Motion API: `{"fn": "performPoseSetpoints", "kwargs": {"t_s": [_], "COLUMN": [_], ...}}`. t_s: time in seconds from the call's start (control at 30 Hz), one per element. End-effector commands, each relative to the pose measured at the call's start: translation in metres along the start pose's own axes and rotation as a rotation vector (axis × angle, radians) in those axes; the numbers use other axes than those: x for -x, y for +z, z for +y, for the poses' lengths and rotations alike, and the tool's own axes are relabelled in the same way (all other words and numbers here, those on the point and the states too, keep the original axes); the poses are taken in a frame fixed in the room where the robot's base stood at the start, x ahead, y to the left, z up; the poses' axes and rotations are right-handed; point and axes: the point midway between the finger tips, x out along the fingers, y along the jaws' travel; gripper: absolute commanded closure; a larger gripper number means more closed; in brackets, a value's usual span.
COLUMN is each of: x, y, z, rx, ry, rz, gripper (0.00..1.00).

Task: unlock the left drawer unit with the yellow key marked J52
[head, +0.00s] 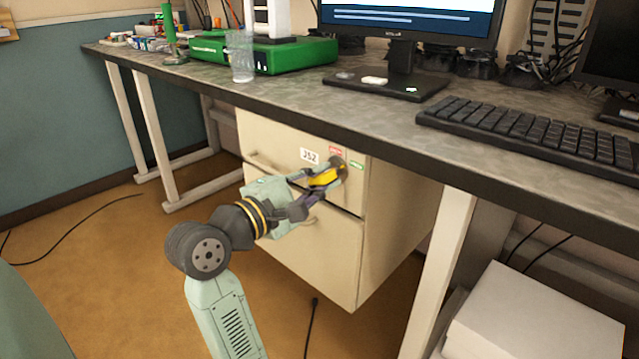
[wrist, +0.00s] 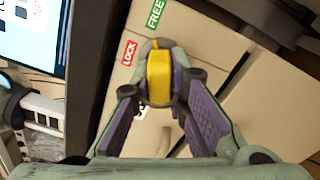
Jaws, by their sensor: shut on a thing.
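The cream drawer unit (head: 310,255) stands under the desk, with a "J52" label (head: 309,156) on its top drawer. A red LOCK label (wrist: 129,53) and a green FREE label (wrist: 155,14) sit beside the lock; in the head view they are small. My gripper (head: 325,181) is shut on the yellow key (wrist: 159,72), at the upper right of the drawer front. The key's head is between the fingers and its far end is at the lock (head: 340,165). The fingers and key hide most of the lock, so I cannot tell how deep the key sits.
The desk top (head: 390,120) overhangs the drawer unit closely above my gripper. A white desk leg (head: 440,270) and a white box (head: 535,315) stand to the right. A keyboard (head: 530,130) lies on the desk. The floor in front is mostly clear, with a few cables.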

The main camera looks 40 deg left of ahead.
Motion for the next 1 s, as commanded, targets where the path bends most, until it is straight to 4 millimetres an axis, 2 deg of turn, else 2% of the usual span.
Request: {"fn": "performPoseSetpoints", "kwargs": {"t_s": [0.63, 0.67, 1.0], "x": [0.0003, 0.0001, 0.0], "y": [-0.0013, -0.0006, -0.0002], "z": [-0.0018, -0.0004, 0.0], "rx": [-0.054, -0.054, -0.052], "ry": [0.001, 0.0, 0.0], "rz": [0.001, 0.001, 0.0], "gripper": [1.0, 0.84, 0.62]}}
